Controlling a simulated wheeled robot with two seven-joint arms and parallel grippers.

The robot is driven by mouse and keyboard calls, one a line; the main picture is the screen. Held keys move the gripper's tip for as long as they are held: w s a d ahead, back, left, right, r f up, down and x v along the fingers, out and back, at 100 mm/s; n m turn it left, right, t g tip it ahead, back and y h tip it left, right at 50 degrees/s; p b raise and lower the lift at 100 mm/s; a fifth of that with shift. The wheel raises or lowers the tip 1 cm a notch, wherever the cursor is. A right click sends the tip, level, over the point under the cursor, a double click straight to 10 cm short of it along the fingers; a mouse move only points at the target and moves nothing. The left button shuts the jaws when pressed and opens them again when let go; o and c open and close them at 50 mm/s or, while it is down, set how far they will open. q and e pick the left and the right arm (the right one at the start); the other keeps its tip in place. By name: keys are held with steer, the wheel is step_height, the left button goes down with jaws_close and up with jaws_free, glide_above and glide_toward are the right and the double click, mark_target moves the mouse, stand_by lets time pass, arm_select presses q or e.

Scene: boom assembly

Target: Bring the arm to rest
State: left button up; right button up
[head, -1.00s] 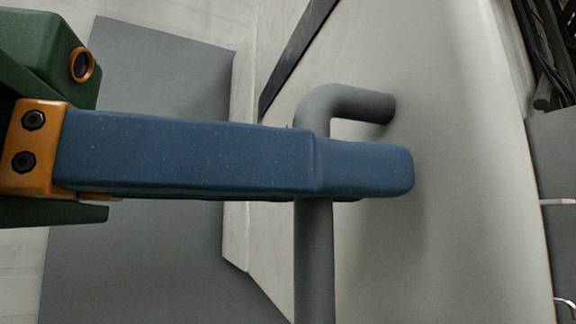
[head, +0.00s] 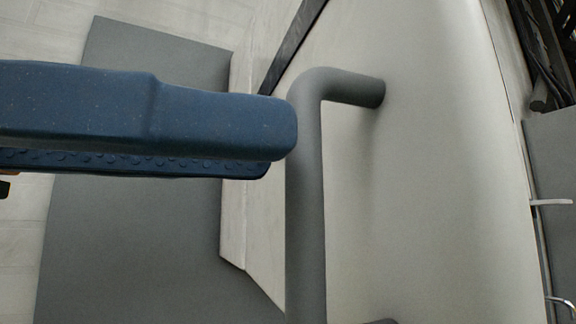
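My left gripper (head: 272,150) comes in from the left edge with long blue fingers. One finger lies nearest the camera. Part of the other shows below and behind it, with its bumpy inner face in sight, so the fingers look parted. Nothing shows between them. Their tips are just left of a grey tubular handle (head: 305,210). They look clear of it, though the depth gap is hard to judge. The handle's bent top end meets a pale panel. My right gripper is not in view.
The pale curved panel (head: 430,150) fills the middle and right. A flat grey slab (head: 130,250) lies behind my gripper at left. Dark cables (head: 545,50) and a grey part (head: 555,160) are at the right edge. Pale floor shows at upper left.

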arm_select(q)
steer(key=v, duration=0.3)
steer(key=shift+a, duration=0.2)
steer(key=shift+d, duration=0.15)
